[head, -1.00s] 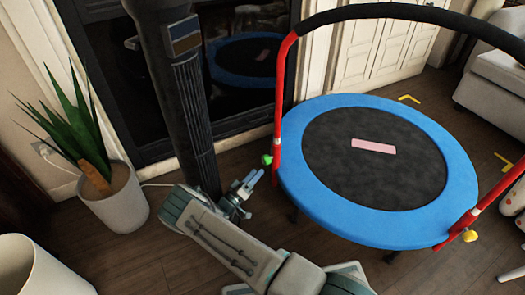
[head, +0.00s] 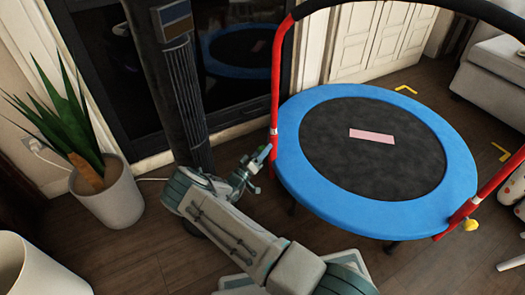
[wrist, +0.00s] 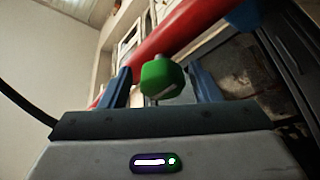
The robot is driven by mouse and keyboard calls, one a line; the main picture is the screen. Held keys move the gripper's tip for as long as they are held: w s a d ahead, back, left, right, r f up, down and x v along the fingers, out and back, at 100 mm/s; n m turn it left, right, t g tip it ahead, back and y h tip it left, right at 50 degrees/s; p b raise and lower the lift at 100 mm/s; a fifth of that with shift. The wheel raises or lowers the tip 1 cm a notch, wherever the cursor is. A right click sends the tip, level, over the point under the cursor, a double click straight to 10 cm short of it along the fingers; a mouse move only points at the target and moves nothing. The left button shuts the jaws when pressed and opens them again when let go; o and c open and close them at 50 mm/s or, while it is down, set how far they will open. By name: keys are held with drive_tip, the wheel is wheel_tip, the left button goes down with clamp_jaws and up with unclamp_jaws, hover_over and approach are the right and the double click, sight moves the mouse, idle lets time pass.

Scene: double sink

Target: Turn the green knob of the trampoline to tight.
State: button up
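The trampoline (head: 300,185) has a blue rim, a black mat and a red frame with a padded black handlebar. In the wrist view the green knob (wrist: 162,80) sits on a short stem at the red tube (wrist: 185,28), with a pale mark on its face. My gripper (wrist: 158,68) is open, with one blue finger on each side of the knob and a visible gap on both sides. In the head view my gripper (head: 262,156) is at the left red post (head: 275,90), and hides most or all of the green knob.
A yellow knob (head: 471,225) is on the right post. A dark column (head: 185,110) stands close behind my arm. A potted plant (head: 108,195) and a white bin (head: 45,270) are at the left. A sofa (head: 490,85) is at the right. Floor is free in front of the trampoline.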

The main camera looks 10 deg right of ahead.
drive_tip(key=c, duration=0.8)
drive_tip(key=shift+m+g+h, duration=0.4)
drive_tip(key=shift+m+h, duration=0.2)
drive_tip(key=shift+m, duration=1.4)
drive_tip(key=o, duration=1)
drive_tip(key=shift+n, duration=0.3)
